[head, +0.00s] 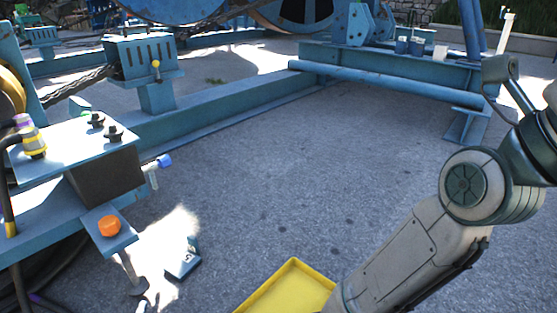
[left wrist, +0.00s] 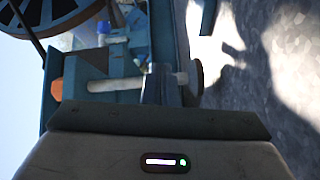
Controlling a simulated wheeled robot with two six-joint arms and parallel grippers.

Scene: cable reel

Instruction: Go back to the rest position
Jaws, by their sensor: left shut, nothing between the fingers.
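My left gripper (left wrist: 160,85) shows in the left wrist view, its dark fingers shut with nothing between them. Behind the fingers, a pale post runs across to a dark round foot, with an orange knob (left wrist: 56,90) at its other end. I cannot make out the left gripper clearly in the head view. There, my right arm (head: 400,265) comes in from the right edge, and its gripper is not in view.
A blue stand with the orange knob (head: 109,226) and a blue-tipped lever (head: 164,161) is at left. A yellow tray (head: 300,290) lies at bottom centre. A blue beam (head: 230,103) crosses behind. The grey pavement (head: 300,190) between is clear.

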